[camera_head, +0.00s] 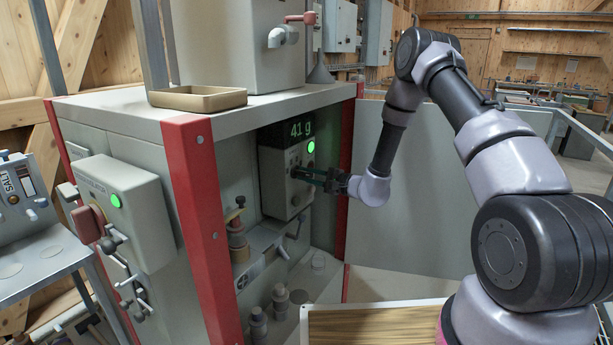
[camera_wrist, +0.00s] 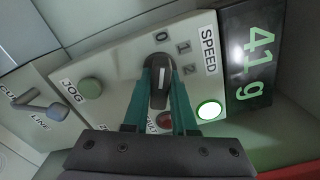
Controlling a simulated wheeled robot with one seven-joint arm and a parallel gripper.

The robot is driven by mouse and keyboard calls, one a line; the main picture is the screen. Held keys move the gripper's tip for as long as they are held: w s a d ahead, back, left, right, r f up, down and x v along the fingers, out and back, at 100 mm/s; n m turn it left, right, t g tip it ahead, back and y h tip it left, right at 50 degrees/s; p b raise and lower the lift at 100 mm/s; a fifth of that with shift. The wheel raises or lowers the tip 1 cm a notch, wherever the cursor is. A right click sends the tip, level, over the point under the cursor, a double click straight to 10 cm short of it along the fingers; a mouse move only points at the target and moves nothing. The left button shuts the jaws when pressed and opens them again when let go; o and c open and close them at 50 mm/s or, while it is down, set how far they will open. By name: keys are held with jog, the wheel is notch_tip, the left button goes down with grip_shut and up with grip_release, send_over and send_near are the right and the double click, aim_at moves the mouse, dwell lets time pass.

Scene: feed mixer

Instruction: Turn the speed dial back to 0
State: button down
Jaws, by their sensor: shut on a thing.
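The speed dial (camera_wrist: 159,88) is a black knob with a pale pointer mark, on a light panel labelled SPEED with the marks 0, 1 and 2. In the wrist view the mark points up towards the 0 side; the exact setting is hard to tell. My gripper (camera_wrist: 161,92) has its two teal fingers closed on either side of the knob. In the head view my gripper (camera_head: 312,176) reaches the control box (camera_head: 271,188) from the right and hides part of its face.
Beside the dial are a green JOG button (camera_wrist: 91,91), a lit green lamp (camera_wrist: 209,110) and a partly hidden red button (camera_wrist: 166,121). The display (camera_wrist: 252,55) reads 41 g. A red post (camera_head: 198,215) stands left of the box; a tan tray (camera_head: 198,98) sits on top.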

jog(key=shift+f+n, duration=0.1)
jog(key=shift+n, duration=0.3)
jog(key=c, duration=0.7)
grip_release()
jog(key=shift+d, duration=0.1)
jog(key=v, duration=1)
jog(key=shift+s+d, duration=0.25)
jog(key=shift+d, duration=0.05)
